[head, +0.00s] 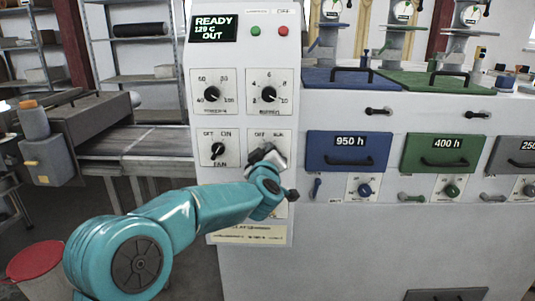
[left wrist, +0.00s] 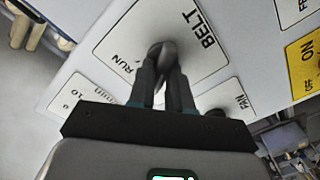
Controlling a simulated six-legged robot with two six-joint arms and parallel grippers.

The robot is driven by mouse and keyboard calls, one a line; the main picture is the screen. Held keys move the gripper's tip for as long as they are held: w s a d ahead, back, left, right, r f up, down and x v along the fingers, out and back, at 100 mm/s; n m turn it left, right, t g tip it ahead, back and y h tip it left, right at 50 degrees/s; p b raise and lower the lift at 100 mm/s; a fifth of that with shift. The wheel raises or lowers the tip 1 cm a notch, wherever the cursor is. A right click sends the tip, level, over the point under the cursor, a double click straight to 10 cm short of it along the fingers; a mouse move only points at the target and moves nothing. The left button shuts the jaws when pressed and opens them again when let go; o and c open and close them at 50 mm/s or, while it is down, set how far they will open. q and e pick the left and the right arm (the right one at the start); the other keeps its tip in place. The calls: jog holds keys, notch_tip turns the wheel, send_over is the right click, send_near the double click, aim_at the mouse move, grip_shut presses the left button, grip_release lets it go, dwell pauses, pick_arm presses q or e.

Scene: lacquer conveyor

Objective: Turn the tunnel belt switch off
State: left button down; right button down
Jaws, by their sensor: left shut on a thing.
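The belt switch (left wrist: 166,50) is a dark knob on a white plate marked BELT and RUN in the left wrist view. My left gripper (left wrist: 163,72) is shut on this knob, with one finger on each side of it. In the head view my left gripper (head: 267,157) is at the control panel (head: 244,75), right of the fan switch (head: 218,150). It hides the belt knob there; only the top of the belt plate (head: 268,134) shows. Which way the knob points is hard to tell. My right gripper is not in view.
The panel's display (head: 215,28) reads READY, 129 C, OUT. Two dials (head: 269,93) sit above the switches. A green button (head: 255,30) and a red button (head: 283,31) are at the top.

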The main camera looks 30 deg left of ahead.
pick_arm(q)
jog(key=shift+a+f, duration=0.1)
dwell(0.3)
jog(key=c, duration=1.4)
grip_release()
jog(key=shift+o, duration=1.3)
jog(key=shift+s, duration=0.15)
jog(key=b+v, duration=0.1)
jog(key=v, duration=1.5)
jog(key=shift+b, duration=0.4)
